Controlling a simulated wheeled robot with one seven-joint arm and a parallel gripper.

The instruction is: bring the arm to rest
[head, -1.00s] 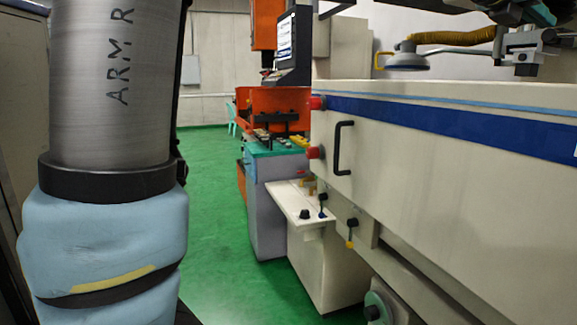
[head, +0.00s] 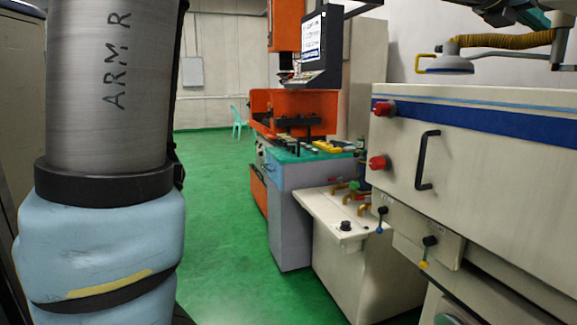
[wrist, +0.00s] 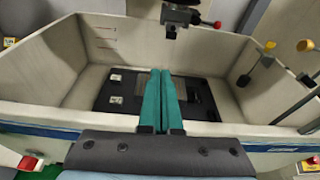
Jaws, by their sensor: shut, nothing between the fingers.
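My arm (head: 105,150), a grey tube marked "ARM R" with a light blue padded section below, fills the left side of the head view. Its end is out of that view. In the wrist view my gripper (wrist: 160,105) shows as two long teal fingers lying side by side, shut and empty. The fingers point over the front wall into a pale machine tank (wrist: 62,110). From this view I cannot tell how high they are above the tank's dark floor plate (wrist: 205,98).
The pale machine (head: 480,155) with a blue stripe, black handle and red knobs stands close on the right. An orange machine (head: 290,105) with a screen stands further back. The green floor (head: 215,220) between my arm and the machines is clear. A teal chair (head: 238,121) stands far off.

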